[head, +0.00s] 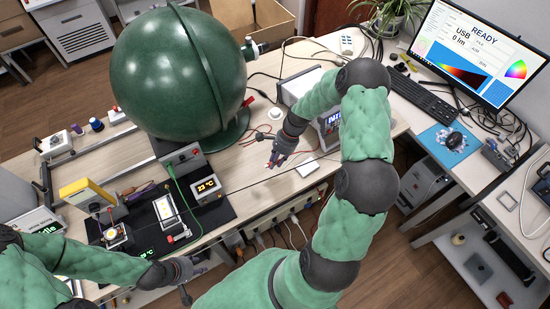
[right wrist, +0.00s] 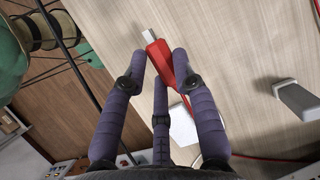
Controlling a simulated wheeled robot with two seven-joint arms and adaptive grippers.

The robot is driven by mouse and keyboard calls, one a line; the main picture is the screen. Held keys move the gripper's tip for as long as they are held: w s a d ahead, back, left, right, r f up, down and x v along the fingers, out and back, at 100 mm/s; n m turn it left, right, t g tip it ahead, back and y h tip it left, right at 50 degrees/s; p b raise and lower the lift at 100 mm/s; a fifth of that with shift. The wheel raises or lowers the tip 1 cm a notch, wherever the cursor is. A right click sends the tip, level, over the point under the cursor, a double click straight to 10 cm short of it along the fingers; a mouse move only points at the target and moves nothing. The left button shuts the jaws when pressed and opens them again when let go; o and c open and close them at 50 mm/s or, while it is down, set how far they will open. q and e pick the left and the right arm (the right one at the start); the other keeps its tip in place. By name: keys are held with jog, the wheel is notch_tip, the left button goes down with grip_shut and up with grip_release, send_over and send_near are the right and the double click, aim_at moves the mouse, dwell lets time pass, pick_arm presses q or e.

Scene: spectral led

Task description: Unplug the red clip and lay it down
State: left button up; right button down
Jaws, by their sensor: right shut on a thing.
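The red clip (right wrist: 157,58) has a red body, a pale metal end and a red lead running back from it. In the right wrist view it lies between the fingers of my right gripper (right wrist: 162,85), over the wooden tabletop. My right gripper (head: 274,163) shows in the head view above the bench, right of the green sphere, shut on the clip. The pale end points away from the hand and appears free of any socket. My left gripper (head: 192,281) is at the bench's front edge, its fingers apart and empty.
The large green sphere (head: 178,72) stands on the bench (head: 240,188). A black mat with a 23 °C display (head: 208,187) and small devices is in front of it. A monitor (head: 478,50) stands at the right.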

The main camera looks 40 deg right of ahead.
aim_at(272, 175)
jog(key=shift+a+f, duration=0.15)
jog(key=shift+f, duration=0.25)
jog(key=shift+f, duration=0.15)
jog(key=shift+f+b, duration=1.7)
jog(key=shift+f, duration=0.75)
jog(key=c, duration=0.9)
grip_release()
jog(key=shift+r, duration=0.1)
jog(key=shift+p+v, duration=1.05)
jog(key=shift+v, duration=0.45)
